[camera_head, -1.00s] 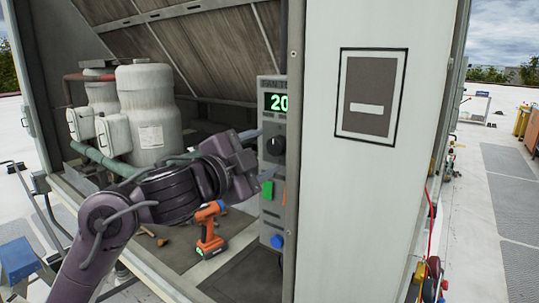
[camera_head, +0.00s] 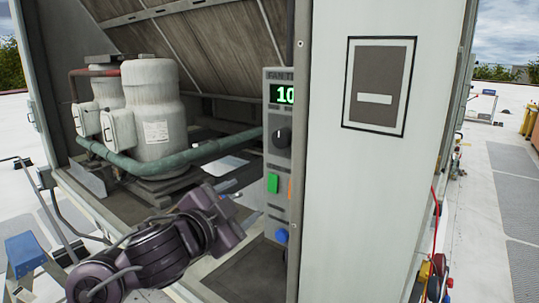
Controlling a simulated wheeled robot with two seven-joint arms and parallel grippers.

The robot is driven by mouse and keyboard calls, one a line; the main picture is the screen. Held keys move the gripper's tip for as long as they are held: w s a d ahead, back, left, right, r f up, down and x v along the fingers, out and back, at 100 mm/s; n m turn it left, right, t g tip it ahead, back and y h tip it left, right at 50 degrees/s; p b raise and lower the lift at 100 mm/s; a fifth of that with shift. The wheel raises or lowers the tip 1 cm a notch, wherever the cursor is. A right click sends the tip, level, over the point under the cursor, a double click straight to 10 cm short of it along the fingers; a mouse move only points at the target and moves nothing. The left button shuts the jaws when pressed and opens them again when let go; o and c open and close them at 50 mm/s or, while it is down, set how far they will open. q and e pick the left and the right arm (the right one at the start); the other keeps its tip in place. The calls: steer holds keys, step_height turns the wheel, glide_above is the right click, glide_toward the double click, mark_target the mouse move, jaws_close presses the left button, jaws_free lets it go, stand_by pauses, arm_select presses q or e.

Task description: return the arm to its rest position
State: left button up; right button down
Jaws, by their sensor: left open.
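My left arm comes in from the lower left. Its gripper (camera_head: 238,203) is open and empty, in front of the cooler's open bay, left of the control panel and apart from it. The fan panel (camera_head: 278,215) carries a lit display (camera_head: 284,94) whose visible part reads "10", a black knob (camera_head: 282,137), a green button (camera_head: 273,183) and a blue button (camera_head: 281,236). An orange part at its right edge is mostly hidden by the cabinet post. My right gripper does not show.
White tanks (camera_head: 155,125) and a green pipe (camera_head: 225,146) stand inside the bay. The cabinet's pale side wall (camera_head: 350,210) closes off the right. A blue step stool (camera_head: 25,254) stands at lower left. The bay floor (camera_head: 245,273) below the panel is clear.

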arm_select(q)
steer(key=s+a+f+n+g+y, duration=0.2)
steer(key=s+a+f+n+y, duration=0.15)
steer(key=f, duration=0.65)
steer(key=s+a+f+n+g+y, duration=0.2)
steer(key=s+a+f+n, duration=0.2)
steer(key=f, duration=0.6)
steer(key=s+a+f+n+g+y, duration=0.1)
steer(key=s+a+f+n+g, duration=0.2)
steer(key=s+f, duration=0.5)
steer(key=s+a+f+n+g+y, duration=0.1)
steer(key=s+a+f+n+g, duration=0.1)
steer(key=s+f+g, duration=0.6)
step_height(320, 180, down, 28)
steer(key=s+t+b, duration=0.2)
steer(key=s+b, duration=0.1)
steer(key=s+a+f+b, duration=0.1)
steer(key=s+a+f, duration=0.1)
steer(key=s+f, duration=0.8)
steer(key=s+a+f+g+b, duration=0.1)
steer(key=s+f, duration=0.9)
steer(key=f, duration=0.3)
steer(key=shift+a+m, duration=0.4)
steer(key=shift+m, duration=0.05)
